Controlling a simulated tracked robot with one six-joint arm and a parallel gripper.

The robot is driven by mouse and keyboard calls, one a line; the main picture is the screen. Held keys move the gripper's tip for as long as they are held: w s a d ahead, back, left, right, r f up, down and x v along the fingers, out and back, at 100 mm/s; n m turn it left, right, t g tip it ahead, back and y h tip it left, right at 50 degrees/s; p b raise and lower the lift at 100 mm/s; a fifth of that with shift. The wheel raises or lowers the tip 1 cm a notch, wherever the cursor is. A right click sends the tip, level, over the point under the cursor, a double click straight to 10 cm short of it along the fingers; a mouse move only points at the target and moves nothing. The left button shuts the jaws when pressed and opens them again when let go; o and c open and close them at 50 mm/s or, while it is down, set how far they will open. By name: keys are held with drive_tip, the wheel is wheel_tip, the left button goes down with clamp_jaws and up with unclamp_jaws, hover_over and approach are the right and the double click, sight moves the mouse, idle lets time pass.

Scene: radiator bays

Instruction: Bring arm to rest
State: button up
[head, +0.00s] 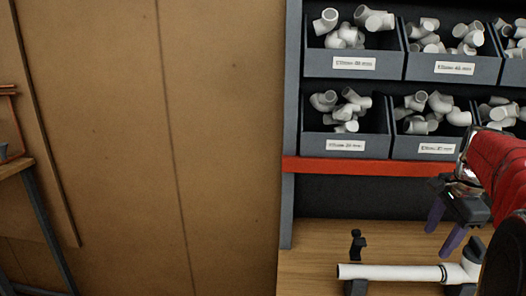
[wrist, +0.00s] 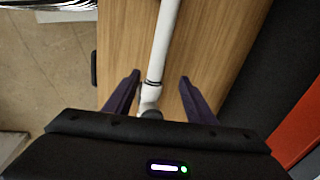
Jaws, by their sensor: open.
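My gripper (head: 447,232) is at the right of the head view, above the wooden bench (head: 310,240), with its purple fingers pointing down. In the wrist view my gripper (wrist: 158,92) is open, its two fingers apart with nothing held between them. A white pipe (head: 390,272) with a dark ring and an elbow at its right end lies along the bench. In the wrist view the white pipe (wrist: 163,45) runs away from between the fingers, lower than them. My red-sleeved arm comes in from the right edge of the head view.
Grey bins of white pipe elbows (head: 347,110) fill a rack above the bench, with a red rail (head: 335,166) below them. A small black stand (head: 357,248) is by the pipe. A brown panel wall (head: 215,130) fills the left; part of another table (head: 15,168) shows there.

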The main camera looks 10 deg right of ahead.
drive_tip(key=s+a+f+n+t, duration=0.1)
drive_tip(key=s+a+n, duration=0.4)
drive_tip(key=a, duration=0.6)
drive_tip(key=s+a+f+n+t, duration=0.1)
drive_tip(key=s+a+f+n, duration=0.1)
drive_tip(key=s+a+n, duration=0.3)
drive_tip(key=s+a+f+n+t, duration=0.1)
drive_tip(key=s+a+n, duration=0.4)
drive_tip(key=a, duration=1.2)
drive_tip(key=f+n, duration=0.1)
drive_tip(key=n, duration=0.3)
drive_tip(key=shift+f+n+y, duration=0.3)
drive_tip(key=shift+f, duration=0.05)
